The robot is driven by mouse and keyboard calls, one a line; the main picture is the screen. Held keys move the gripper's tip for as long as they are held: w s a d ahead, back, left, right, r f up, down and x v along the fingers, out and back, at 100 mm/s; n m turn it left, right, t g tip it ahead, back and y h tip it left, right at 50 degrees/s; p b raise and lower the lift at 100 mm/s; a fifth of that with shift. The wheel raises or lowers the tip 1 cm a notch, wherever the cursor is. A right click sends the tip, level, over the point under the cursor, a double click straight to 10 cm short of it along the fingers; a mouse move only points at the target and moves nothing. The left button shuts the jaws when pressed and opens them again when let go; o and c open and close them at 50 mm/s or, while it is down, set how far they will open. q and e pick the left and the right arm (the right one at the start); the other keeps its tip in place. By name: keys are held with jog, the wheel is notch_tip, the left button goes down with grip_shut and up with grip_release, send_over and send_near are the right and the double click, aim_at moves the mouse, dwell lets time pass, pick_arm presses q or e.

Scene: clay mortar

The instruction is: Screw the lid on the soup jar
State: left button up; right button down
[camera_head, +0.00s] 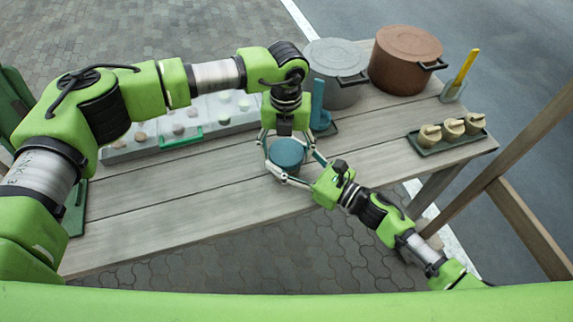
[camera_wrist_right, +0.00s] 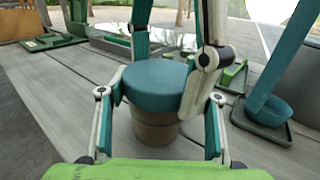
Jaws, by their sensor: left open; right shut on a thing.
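The teal lid (camera_head: 287,152) sits flat on top of the upright soup jar near the table's front edge. In the right wrist view the lid (camera_wrist_right: 157,85) covers the mouth of the brown jar (camera_wrist_right: 155,128). My right gripper (camera_head: 291,166) comes from the front right and is shut on the jar's body, one finger on each side. My left gripper (camera_head: 288,138) is open directly above, pointing down, with its fingers reaching down around the lid. Whether those fingers touch the lid is unclear.
A grey pot (camera_head: 335,92) and a brown pot (camera_head: 404,72) stand at the back. A blue ladle (camera_head: 319,112) stands close behind my left gripper. A tray of small pots (camera_head: 447,146) is at right, and a compartmented tray (camera_head: 128,150) at left. The front left table is clear.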

pick_arm(q)
jog(key=shift+c, duration=0.2)
jog(key=c, duration=0.9)
jog(key=m, duration=0.4)
dwell(0.3)
jog(key=o, duration=1.2)
jog(key=shift+r, duration=0.1)
